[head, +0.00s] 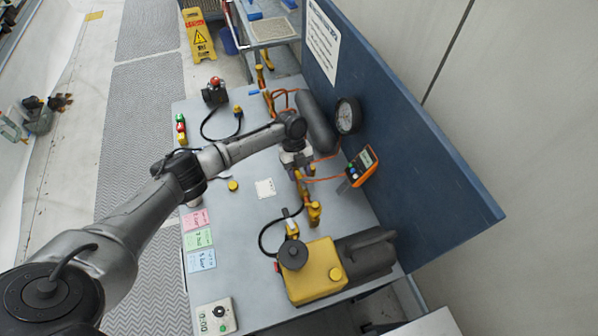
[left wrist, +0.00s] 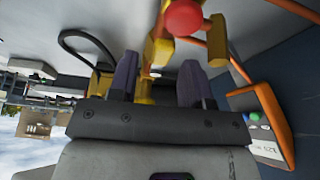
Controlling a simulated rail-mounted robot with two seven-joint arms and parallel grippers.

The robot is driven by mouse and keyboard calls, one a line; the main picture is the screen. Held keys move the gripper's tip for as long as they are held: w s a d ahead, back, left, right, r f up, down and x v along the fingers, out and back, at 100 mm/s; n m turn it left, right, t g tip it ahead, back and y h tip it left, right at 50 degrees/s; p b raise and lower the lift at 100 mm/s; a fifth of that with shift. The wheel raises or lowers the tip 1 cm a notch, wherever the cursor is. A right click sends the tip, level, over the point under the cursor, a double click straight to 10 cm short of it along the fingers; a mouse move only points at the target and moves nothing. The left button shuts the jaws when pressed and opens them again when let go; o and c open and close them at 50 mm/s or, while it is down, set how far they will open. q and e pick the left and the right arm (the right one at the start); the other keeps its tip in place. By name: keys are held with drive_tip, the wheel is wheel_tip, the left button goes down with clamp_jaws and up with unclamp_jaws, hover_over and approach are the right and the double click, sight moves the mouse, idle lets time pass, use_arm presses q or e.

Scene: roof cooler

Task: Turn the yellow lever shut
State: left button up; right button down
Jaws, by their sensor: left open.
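My left gripper (head: 298,166) reaches over the middle of the bench in the head view, just above yellow valve fittings (head: 313,211). In the left wrist view its two dark fingers (left wrist: 156,80) stand apart, open. A yellow part (left wrist: 160,50), likely the lever or its valve, shows ahead between and beyond the fingertips. A red ball (left wrist: 184,17) is at the top, in front of the yellow parts. I cannot tell whether a finger touches the yellow part. My gripper partly hides the fittings in the head view. My right gripper is not in view.
A yellow pump box (head: 316,270) stands at the bench front. A pressure gauge (head: 347,116) and an orange-framed meter (head: 361,165) are by the blue back panel (head: 420,150). Orange and black hoses run near the fittings. The left bench has coloured cards (head: 198,239).

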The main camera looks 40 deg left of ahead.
use_arm(q)
drive_tip(key=shift+f, duration=0.25)
clamp_jaws()
idle(0.3)
